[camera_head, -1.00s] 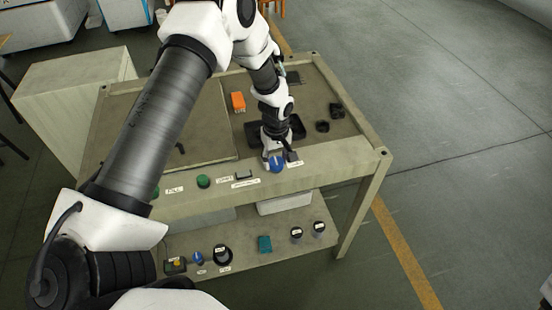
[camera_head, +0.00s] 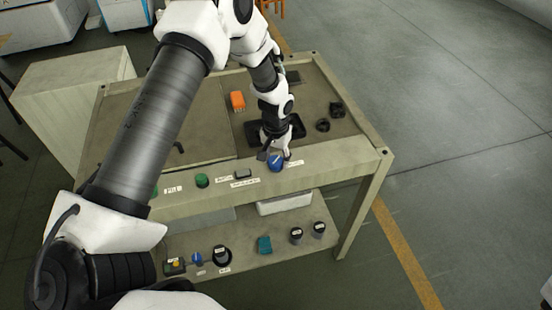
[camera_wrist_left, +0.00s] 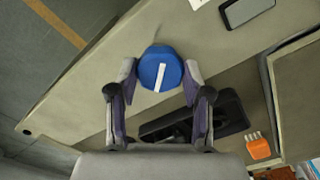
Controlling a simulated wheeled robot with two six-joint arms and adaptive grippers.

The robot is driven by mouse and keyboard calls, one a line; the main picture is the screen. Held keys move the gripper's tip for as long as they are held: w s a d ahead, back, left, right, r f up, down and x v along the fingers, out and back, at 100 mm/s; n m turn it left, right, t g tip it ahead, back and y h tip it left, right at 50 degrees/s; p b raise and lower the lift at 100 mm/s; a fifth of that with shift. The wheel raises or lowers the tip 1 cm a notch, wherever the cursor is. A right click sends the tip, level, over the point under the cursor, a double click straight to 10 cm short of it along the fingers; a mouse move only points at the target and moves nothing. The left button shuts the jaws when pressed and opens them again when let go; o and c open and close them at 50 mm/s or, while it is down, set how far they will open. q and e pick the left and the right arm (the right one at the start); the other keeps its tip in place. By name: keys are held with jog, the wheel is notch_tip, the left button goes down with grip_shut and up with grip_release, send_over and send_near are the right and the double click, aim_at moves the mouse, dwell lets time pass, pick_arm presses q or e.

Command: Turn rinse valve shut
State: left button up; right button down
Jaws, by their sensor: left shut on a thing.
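The valve knob is a round blue knob (camera_head: 276,164) on the front rail of the bench, beside a small white label too blurred to read. In the left wrist view the blue knob (camera_wrist_left: 161,66) has a white line on its face, nearly upright there and leaning slightly right. My left gripper (camera_wrist_left: 160,75) has one finger on each side of the knob and is shut on it. In the head view the left gripper (camera_head: 275,157) comes down onto the knob from behind and partly hides it. My right gripper is not in view.
A green button (camera_head: 202,181) and a grey switch (camera_head: 243,174) sit left of the knob on the rail. Behind are a black tray (camera_head: 298,128), an orange block (camera_head: 237,100) and black rings (camera_head: 323,125). A lower shelf (camera_head: 280,242) holds several small parts. Floor right is clear.

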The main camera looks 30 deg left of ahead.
aim_at(276, 161)
pick_arm(q)
jog(key=m, duration=0.4)
jog(key=shift+m+b, duration=0.3)
jog(key=shift+m, duration=1.9)
jog(key=o, duration=1.2)
jog(key=shift+c, duration=0.2)
notch_tip(276, 161, up, 12)
jog(key=shift+s, duration=0.1)
